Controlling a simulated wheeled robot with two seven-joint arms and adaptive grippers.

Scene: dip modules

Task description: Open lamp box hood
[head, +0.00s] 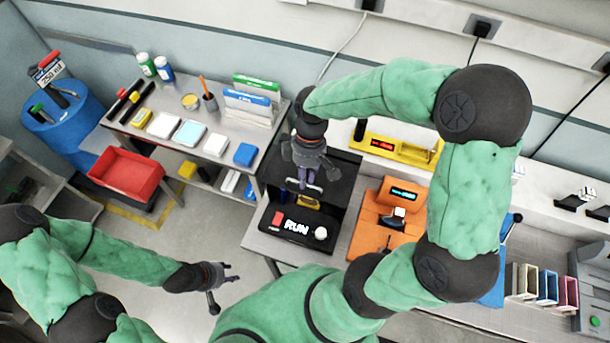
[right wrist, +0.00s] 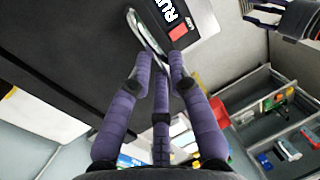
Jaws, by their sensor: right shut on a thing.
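The lamp box is a black box with a dark hood (head: 338,180) and a front panel (head: 290,226) bearing the word RUN, a red button and a white knob. My right gripper (head: 304,182) is at the hood's front edge, shut on the pale metal handle (right wrist: 148,32). In the right wrist view the purple fingers (right wrist: 160,70) close around this handle, and the black hood surface (right wrist: 70,50) fills the upper left. My left gripper (head: 222,285) is open and empty over the floor, left of the bench.
An orange device (head: 385,220) stands right of the lamp box, with a yellow device (head: 395,148) behind it. A side table (head: 225,145) with boxes and bottles is at left, and a red bin (head: 125,172) stands beside it. The floor between is free.

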